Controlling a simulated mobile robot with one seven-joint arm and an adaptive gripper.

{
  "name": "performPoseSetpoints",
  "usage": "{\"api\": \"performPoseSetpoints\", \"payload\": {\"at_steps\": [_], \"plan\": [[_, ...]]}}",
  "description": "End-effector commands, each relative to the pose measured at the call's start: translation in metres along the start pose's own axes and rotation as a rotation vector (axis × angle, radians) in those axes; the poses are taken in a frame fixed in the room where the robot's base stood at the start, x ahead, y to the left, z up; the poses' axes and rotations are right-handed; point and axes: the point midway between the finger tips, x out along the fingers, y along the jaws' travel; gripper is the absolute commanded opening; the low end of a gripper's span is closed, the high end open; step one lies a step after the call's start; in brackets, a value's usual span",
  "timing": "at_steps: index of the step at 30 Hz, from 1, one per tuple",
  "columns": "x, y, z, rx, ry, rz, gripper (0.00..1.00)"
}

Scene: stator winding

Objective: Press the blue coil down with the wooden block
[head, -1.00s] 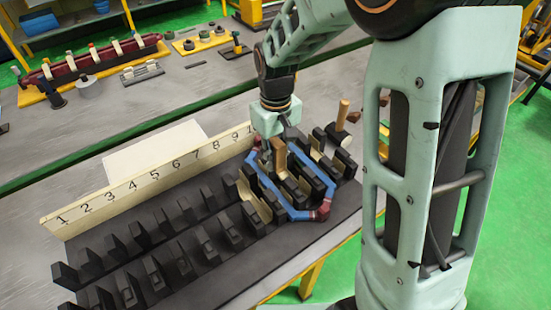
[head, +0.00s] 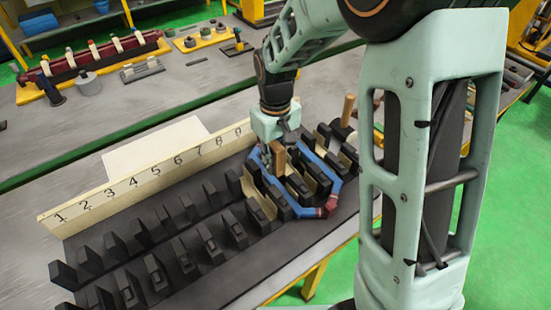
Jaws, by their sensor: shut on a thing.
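My gripper (head: 278,143) points down over the right part of the black slotted stator (head: 200,272). It is shut on the wooden block (head: 279,160), a small tan piece held upright. The block is inside the outline of the blue coil (head: 299,210), among the black teeth. The coil is a blue loop with a dark red end (head: 330,206) at the front right; it lies around several teeth near the stator's right end. The gripper and teeth hide part of the coil and the block's lower end, so I cannot tell whether the block touches the coil.
A cream number strip (head: 150,172) stands along the stator's back edge. Cream liners (head: 262,203) sit in some right-hand slots; the left slots look empty. A wooden handle (head: 348,108) stands behind the right end. A white sheet (head: 155,143) lies behind the strip.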

Motion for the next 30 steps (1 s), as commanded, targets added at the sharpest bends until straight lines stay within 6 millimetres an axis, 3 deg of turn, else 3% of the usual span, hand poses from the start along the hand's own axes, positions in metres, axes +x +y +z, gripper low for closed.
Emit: {"api": "performPoseSetpoints", "payload": {"at_steps": [15,30], "plan": [[0.045,0.0,0.0,0.0,-0.001,0.0,0.0],[0.052,0.0,0.0,0.0,0.001,0.0,0.0]]}}
